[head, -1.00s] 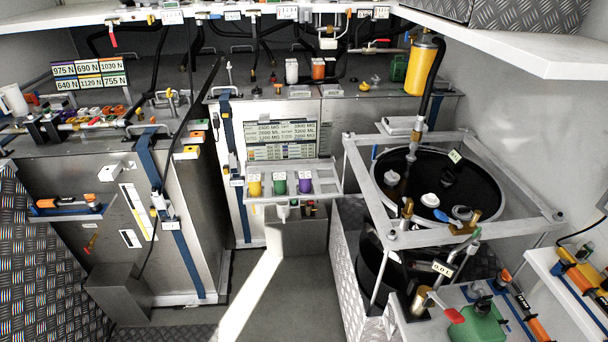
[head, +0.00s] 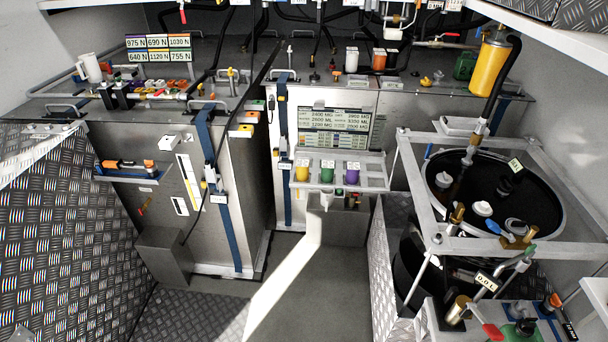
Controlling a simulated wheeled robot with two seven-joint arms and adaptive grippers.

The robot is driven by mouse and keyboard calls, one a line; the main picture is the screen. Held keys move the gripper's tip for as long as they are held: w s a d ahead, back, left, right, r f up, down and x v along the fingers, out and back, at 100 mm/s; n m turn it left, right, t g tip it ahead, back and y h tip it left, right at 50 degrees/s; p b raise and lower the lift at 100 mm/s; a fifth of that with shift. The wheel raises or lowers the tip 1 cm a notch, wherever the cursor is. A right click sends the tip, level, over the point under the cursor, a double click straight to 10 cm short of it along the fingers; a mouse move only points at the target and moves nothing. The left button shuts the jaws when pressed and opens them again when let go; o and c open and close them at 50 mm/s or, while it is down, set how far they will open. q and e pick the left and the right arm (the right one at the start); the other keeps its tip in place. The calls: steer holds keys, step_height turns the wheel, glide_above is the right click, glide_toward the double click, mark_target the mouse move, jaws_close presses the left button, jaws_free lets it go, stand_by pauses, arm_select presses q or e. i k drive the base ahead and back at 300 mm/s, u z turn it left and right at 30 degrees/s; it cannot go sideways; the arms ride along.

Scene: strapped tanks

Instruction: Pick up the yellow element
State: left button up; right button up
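A small yellow cup-like element (head: 302,171) stands at the left end of a row on a light grey shelf rack (head: 372,184). A green one (head: 327,171) and a purple one (head: 352,173) stand to its right. A larger yellow cylinder (head: 490,67) is mounted at the upper right, with a black hose beside it. I cannot tell from the picture which yellow thing the task means. Neither of my grippers shows in the head view.
A framed open black tank (head: 540,197) stands at the right. Metal cabinets with blue straps (head: 212,150) stand at the left and centre. A white and an orange container (head: 379,60) stand on the back counter. Grey floor (head: 300,300) is clear in the middle.

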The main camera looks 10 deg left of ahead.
mark_target(302, 165)
steer(key=k, duration=0.55)
steer(key=u, duration=0.65)
steer(key=i, duration=1.85)
steer(key=z, duration=1)
steer(key=i, duration=0.65)
steer(key=z, duration=0.7)
